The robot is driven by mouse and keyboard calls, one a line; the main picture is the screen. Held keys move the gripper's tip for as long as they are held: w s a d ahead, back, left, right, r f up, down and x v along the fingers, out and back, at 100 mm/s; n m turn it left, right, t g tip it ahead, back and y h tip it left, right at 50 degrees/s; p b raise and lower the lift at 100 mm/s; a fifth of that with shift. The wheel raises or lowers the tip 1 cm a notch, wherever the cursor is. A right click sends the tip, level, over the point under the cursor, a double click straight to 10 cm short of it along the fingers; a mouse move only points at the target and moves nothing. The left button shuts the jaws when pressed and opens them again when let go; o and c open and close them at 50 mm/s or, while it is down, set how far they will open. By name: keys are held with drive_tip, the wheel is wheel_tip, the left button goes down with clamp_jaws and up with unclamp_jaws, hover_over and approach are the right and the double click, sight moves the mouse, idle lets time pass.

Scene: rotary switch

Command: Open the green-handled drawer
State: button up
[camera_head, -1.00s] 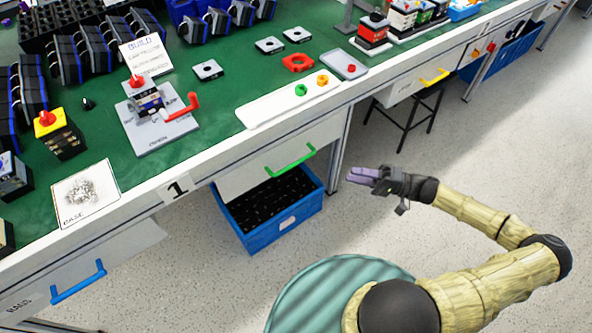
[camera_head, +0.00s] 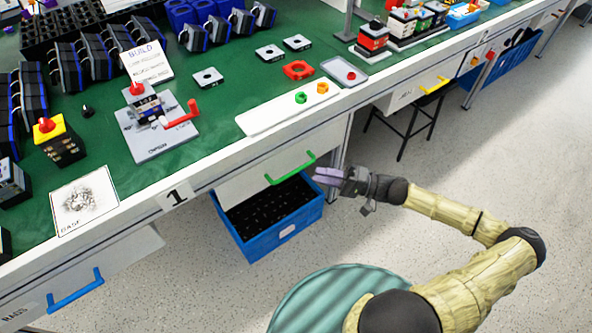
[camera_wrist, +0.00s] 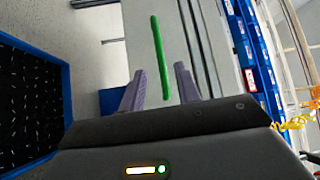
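The green handle (camera_head: 290,168) is a bar on the white front of a drawer (camera_head: 238,188) under the bench, which looks closed. My gripper (camera_head: 322,176) is just right of the handle in the head view, apart from it. In the wrist view, the green handle (camera_wrist: 160,58) stands upright in the picture, ahead of and between the two purple fingers of my gripper (camera_wrist: 160,84). The fingers are spread open with nothing held between them.
A blue crate (camera_head: 262,245) with dark contents stands on the floor below the drawer; it also shows at left in the wrist view (camera_wrist: 66,90). A bench leg (camera_head: 341,140) is behind my gripper. A blue-handled drawer (camera_head: 120,262) is at left. The floor at right is clear.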

sight(296, 171)
drive_tip(key=x, duration=0.8)
drive_tip(key=shift+c, duration=0.4)
clamp_jaws()
